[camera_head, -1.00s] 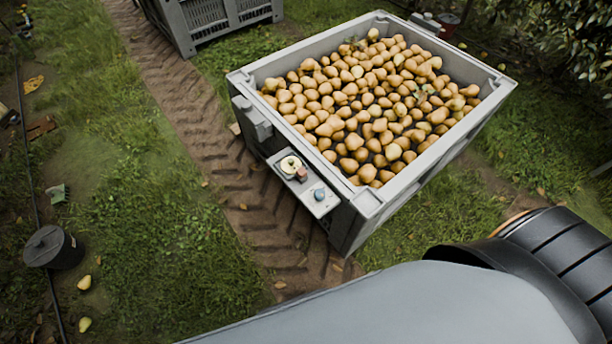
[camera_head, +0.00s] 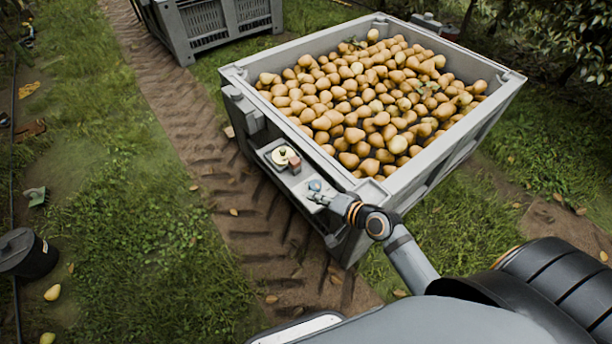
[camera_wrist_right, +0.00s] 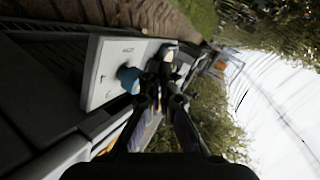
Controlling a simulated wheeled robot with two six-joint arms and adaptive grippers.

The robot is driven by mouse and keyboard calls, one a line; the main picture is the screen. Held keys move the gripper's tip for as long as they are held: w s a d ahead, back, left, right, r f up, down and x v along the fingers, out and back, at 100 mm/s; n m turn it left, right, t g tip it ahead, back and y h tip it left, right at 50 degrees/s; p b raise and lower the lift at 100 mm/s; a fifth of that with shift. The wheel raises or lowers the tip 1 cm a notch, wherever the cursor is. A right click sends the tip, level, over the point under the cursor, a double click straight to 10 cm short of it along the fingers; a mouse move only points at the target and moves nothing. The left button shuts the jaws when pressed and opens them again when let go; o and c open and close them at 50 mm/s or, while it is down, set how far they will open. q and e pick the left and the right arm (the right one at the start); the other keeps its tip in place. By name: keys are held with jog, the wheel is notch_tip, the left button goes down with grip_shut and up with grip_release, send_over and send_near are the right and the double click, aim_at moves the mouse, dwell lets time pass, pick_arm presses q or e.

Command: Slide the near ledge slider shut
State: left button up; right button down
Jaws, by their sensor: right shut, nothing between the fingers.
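A pale ledge (camera_head: 273,153) is fixed to the near left side of the pear bin (camera_head: 400,187). It carries a cream round dial (camera_head: 281,155), a small reddish-brown block (camera_head: 294,166) and a blue knob (camera_head: 314,185) near its near end. I cannot tell which part is the slider. My right gripper (camera_head: 320,197) is shut and empty at the blue knob; contact is unclear. In the right wrist view the blue knob (camera_wrist_right: 128,78) stands on the pale panel (camera_wrist_right: 108,62), just left of my dark fingers (camera_wrist_right: 160,78). My left gripper is out of view.
The bin is full of pears (camera_head: 365,100), its rim beside my right arm. A grey box (camera_head: 243,110) sits on the bin's side beyond the ledge. Another crate (camera_head: 215,25) stands at the back. A dark bucket (camera_head: 28,253) is at far left. Grass and track are open.

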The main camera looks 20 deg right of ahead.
aim_at(298, 165)
jog(key=w+d+m+t, duration=0.2)
jog(key=m, duration=0.1)
jog(key=w+d+m+h, duration=0.1)
jog(key=d+m, duration=0.1)
jog(key=shift+w+r+t, duration=0.25)
jog(key=shift+r+t, duration=0.05)
jog(key=shift+t, duration=0.1)
jog(key=b+x, duration=0.1)
jog(key=x, duration=0.8)
jog(key=shift+f, duration=0.15)
jog(key=shift+w+a+f+b, duration=0.15)
jog(key=shift+w+b, duration=0.15)
jog(key=shift+w, duration=0.15)
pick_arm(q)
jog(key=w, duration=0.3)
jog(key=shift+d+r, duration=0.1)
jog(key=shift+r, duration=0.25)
